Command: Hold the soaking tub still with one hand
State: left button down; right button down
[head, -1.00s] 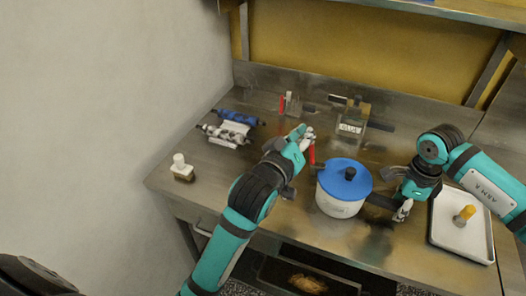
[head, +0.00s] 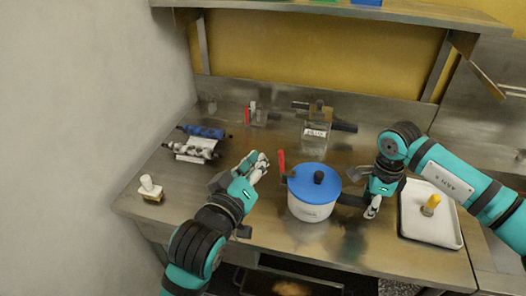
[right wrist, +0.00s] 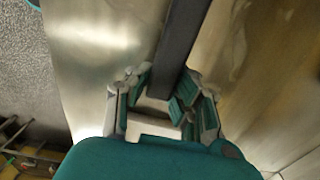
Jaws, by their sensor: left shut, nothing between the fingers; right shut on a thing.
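The soaking tub (head: 312,210) is a white round pot with a blue lid and black knob, upright on the steel bench. A dark bar-like handle (head: 350,200) sticks out on its right side, and a red upright piece (head: 282,162) stands by its left rim. My right gripper (head: 372,208) is shut on the dark handle; the right wrist view shows the dark bar (right wrist: 178,50) running between the fingers (right wrist: 165,100). My left gripper (head: 260,166) is shut and empty, left of the tub and apart from it.
A pale tray (head: 415,225) with a yellow-topped piece (head: 430,204) lies at the right. A labelled clear container (head: 316,130) stands behind the tub. Rollers (head: 192,152) and a white-knobbed brush (head: 150,188) are at the left. The bench's front middle is clear.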

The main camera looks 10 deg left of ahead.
jog(key=c, duration=1.1)
grip_release()
jog(key=shift+c, duration=0.2)
jog(key=shift+r, duration=0.1)
